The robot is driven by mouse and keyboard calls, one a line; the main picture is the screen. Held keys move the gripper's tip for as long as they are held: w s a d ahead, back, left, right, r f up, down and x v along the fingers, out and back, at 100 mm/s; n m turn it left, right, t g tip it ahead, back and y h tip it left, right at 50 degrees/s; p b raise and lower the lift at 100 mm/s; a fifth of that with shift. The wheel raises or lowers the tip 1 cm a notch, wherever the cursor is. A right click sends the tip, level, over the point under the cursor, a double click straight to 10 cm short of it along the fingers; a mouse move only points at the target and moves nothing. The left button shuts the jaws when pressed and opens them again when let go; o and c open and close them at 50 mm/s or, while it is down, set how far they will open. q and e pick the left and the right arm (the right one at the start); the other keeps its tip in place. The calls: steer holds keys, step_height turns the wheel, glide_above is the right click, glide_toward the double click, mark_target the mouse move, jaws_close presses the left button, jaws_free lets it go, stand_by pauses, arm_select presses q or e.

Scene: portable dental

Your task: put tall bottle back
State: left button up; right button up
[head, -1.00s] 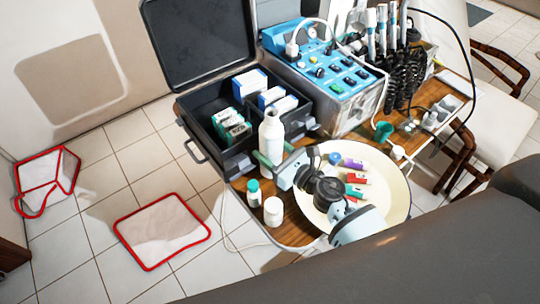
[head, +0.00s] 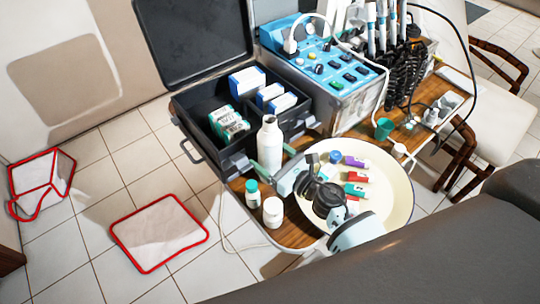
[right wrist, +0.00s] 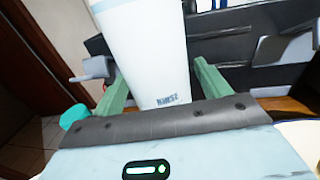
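The tall white bottle (head: 269,148) stands upright on the wooden table top, beside the dark case. My right gripper (head: 282,165) is at the bottle's lower right side in the head view. In the right wrist view the bottle (right wrist: 150,55) is between the two green fingers of my right gripper (right wrist: 160,80), with some dark lettering near its base. The fingers are spread, with a narrow gap on the bottle's right side, so the gripper looks open around it. My left gripper is not in view.
A small teal-capped bottle (head: 252,193) and a white jar (head: 273,212) stand at the table's left edge. A cream round tray (head: 395,205) holds several colored items under my arm. The open dark case (head: 240,165) and blue control unit (head: 335,75) stand behind.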

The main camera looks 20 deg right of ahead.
steer(key=shift+r, duration=0.2)
steer(key=shift+s+d+r, duration=0.1)
steer(key=v, duration=0.3)
steer(key=b+v, duration=0.1)
steer(key=v, duration=0.6)
steer(key=shift+s+f, duration=0.2)
steer(key=shift+f, duration=0.05)
steer(key=shift+s+d+r+b, duration=0.1)
steer(key=shift+s+d+b, duration=0.2)
steer(key=shift+s+b, duration=0.15)
steer(key=shift+s, duration=0.1)
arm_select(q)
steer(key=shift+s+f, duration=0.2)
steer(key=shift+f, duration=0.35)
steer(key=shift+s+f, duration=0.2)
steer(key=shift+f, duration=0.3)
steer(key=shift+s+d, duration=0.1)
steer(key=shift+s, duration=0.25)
